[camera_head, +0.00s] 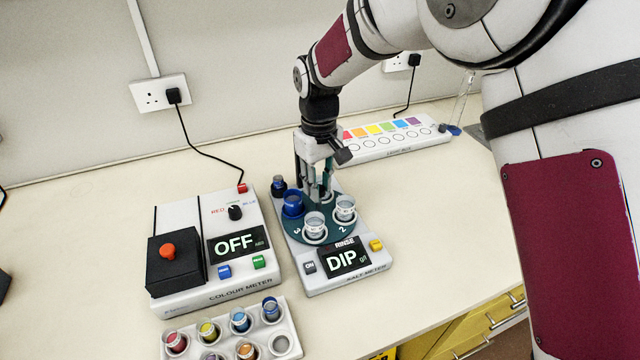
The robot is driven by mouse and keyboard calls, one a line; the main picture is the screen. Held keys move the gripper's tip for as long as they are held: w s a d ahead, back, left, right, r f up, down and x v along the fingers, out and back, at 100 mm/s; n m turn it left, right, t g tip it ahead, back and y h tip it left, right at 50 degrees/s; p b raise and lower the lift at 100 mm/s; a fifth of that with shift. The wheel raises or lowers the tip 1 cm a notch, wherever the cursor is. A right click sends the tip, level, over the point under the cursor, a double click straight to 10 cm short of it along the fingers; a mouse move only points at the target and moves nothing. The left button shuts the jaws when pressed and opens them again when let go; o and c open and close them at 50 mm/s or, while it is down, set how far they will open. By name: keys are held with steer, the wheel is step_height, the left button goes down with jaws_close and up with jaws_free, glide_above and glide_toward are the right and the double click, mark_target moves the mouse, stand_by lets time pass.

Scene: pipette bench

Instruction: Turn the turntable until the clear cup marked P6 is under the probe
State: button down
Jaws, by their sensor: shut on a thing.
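The dark teal turntable (326,235) sits on the salt meter (350,284), whose screen reads "DIP". Numbers 2 and 3 show on its near side. Two clear cups stand at its front, one near the middle (314,223) and one at the right (345,208). A blue cup (293,206) stands at its left. I cannot read a P6 mark on any cup. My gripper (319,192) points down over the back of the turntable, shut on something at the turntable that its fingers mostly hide. I cannot make out the probe for certain; a small dark-capped thing (279,186) stands at the back left.
The colour meter (216,292), screen "OFF", stands close on the left. A rack (283,318) of coloured cups lies in front. A colour strip board (392,142) lies behind at the right. The bench right of the salt meter (440,220) is clear.

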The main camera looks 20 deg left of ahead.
steer(key=shift+n+b, duration=1.3)
steer(key=shift+n, duration=1.1)
steer(key=shift+s+n, duration=0.1)
steer(key=shift+n, duration=0.4)
steer(key=c, duration=1.3)
jaws_free()
steer(key=shift+r, duration=0.1)
step_height(320, 180, up, 12)
steer(key=shift+f, duration=0.1)
